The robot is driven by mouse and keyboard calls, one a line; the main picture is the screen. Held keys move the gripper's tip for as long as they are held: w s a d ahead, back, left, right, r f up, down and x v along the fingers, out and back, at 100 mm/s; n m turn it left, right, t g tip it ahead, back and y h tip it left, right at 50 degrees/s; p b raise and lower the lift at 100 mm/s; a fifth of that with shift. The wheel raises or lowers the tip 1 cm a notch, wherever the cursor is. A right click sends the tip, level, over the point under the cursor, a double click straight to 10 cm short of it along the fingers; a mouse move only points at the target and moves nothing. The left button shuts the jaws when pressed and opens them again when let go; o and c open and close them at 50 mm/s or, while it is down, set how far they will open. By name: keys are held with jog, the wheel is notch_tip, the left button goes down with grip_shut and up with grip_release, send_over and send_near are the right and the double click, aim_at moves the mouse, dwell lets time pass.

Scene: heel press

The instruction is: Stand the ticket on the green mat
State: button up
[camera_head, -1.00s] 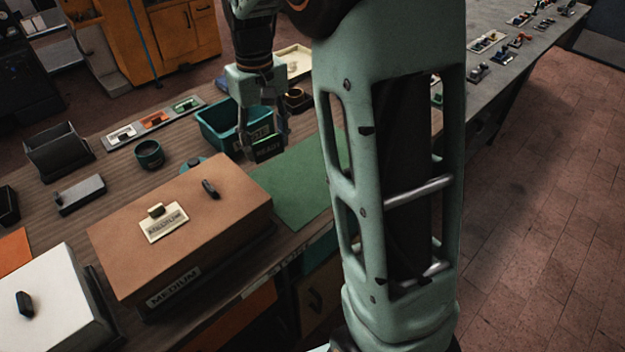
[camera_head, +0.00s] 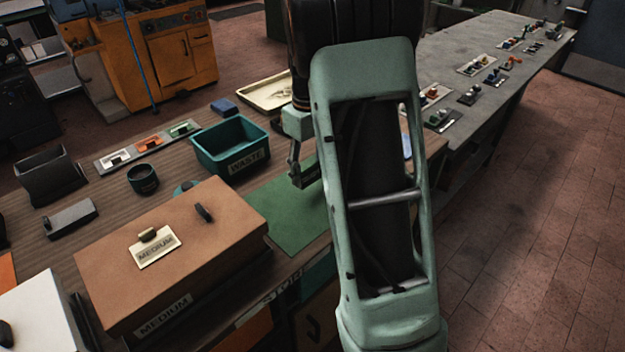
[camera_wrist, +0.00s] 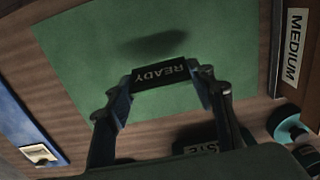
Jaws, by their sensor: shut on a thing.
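The ticket (camera_wrist: 159,73) is a small dark block marked READY, and in the wrist view it sits between the two fingertips of my gripper (camera_wrist: 164,86). My gripper is shut on it. The green mat (camera_wrist: 75,50) lies flat below, and the ticket's dark shadow falls on the mat, apart from the ticket. In the head view the ticket (camera_head: 309,174) shows in part over the green mat (camera_head: 285,222). My arm hides the mat's right part and most of my gripper there.
A teal WASTE bin (camera_head: 228,149) stands just behind the mat. A brown box (camera_head: 190,235) marked MEDIUM stands left of the mat, with a white box (camera_head: 30,310) beyond it. A cream tray (camera_head: 262,97) lies behind the bin. The visible mat is bare.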

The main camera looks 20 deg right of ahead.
aim_at(312, 181)
jog(key=shift+d+f, duration=0.35)
jog(key=shift+f, duration=0.05)
jog(key=shift+w+d+f, duration=0.1)
jog(key=shift+d+f, duration=0.05)
jog(key=shift+f, duration=1.6)
jog(key=shift+f, duration=0.15)
jog(key=o, duration=0.7)
jog(key=shift+o, duration=0.2)
notch_tip(312, 181, up, 12)
jog(key=shift+r, duration=0.2)
